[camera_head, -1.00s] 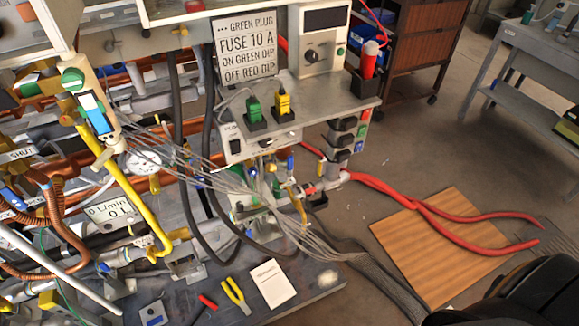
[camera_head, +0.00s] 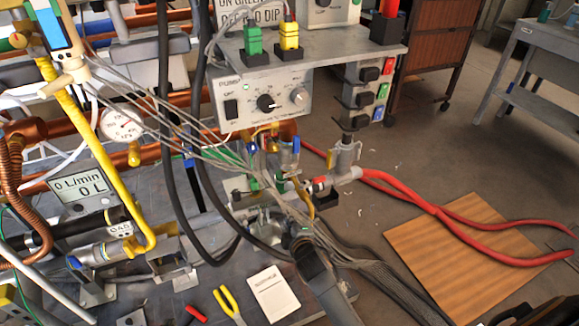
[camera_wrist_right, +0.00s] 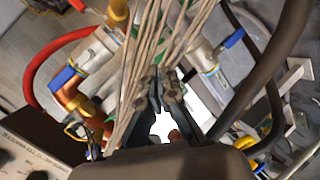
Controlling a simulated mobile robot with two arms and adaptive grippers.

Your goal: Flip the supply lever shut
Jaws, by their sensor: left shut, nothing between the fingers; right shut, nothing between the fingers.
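Several small levers show, and I cannot tell which is the supply lever. The right wrist view shows a blue lever (camera_wrist_right: 63,77) on a fitting at left and another blue lever (camera_wrist_right: 233,38) at upper right. My right gripper (camera_head: 290,236) is low in front of the fittings; in its wrist view the fingers (camera_wrist_right: 164,82) are shut and empty, partly behind grey wires. My left gripper is out of view.
A bundle of thin grey wires (camera_head: 215,152) crosses the fittings. Black hoses hang left of the pump box (camera_head: 265,95). Red hoses (camera_head: 430,208) run right over a wooden board (camera_head: 455,260). A notepad (camera_head: 273,294) and yellow-handled pliers (camera_head: 228,303) lie on the bench.

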